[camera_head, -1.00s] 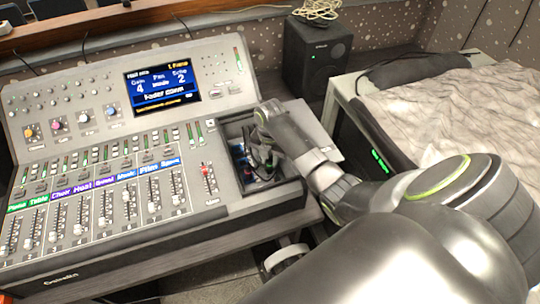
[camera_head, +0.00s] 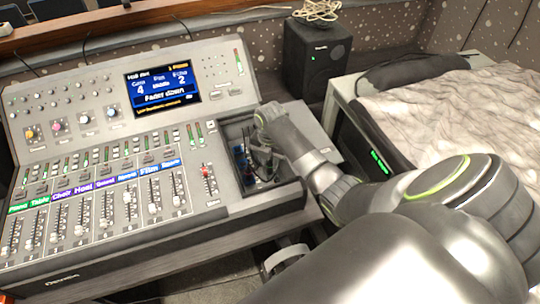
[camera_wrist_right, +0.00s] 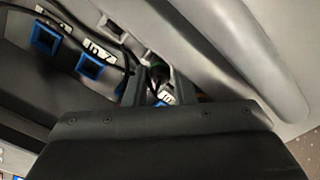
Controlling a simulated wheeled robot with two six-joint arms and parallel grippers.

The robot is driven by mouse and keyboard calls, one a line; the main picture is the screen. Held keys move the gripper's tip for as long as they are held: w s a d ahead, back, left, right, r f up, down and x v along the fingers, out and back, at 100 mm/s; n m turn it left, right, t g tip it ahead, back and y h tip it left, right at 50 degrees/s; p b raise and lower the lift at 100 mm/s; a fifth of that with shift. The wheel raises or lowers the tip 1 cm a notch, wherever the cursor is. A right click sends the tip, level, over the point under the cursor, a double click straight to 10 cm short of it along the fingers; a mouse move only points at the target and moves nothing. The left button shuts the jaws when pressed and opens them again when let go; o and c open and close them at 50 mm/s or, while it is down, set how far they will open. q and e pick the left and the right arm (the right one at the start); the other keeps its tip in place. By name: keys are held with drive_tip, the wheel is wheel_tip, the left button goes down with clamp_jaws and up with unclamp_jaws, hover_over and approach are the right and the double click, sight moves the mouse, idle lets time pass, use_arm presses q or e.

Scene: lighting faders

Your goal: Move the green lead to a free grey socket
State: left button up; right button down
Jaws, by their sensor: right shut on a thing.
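My right gripper (camera_head: 262,158) reaches down into the recessed bay (camera_head: 232,130) at the right end of the mixing desk. In the right wrist view, my right gripper (camera_wrist_right: 158,84) is shut on a dark plug with a bit of green, the green lead (camera_wrist_right: 157,64). Its lower end is partly hidden by the fingers and gripper body. Blue-framed sockets (camera_wrist_right: 90,66) with white labels lie left of the fingers, and another blue edge shows just below the plug. My left gripper is out of view.
Dark cables cross the bay beside the sockets. The bay's walls stand close around my right gripper. The desk's faders (camera_head: 110,210) and lit screen (camera_head: 162,84) lie to the left. A black speaker (camera_head: 317,55) stands behind, and a pale cloth-covered surface (camera_head: 450,110) lies right.

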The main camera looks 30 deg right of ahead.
drive_tip(key=shift+f+p, duration=0.1)
drive_tip(key=shift+p, duration=0.2)
idle(0.5)
drive_tip(key=shift+s+f, duration=0.15)
drive_tip(key=shift+f, duration=0.05)
idle(0.3)
drive_tip(key=c, duration=1.1)
unclamp_jaws()
drive_tip(key=shift+r, duration=0.15)
wheel_tip(320, 180, up, 11)
wheel_tip(320, 180, up, 6)
drive_tip(key=p, duration=0.6)
hover_over(270, 162)
drive_tip(key=shift+b, duration=0.3)
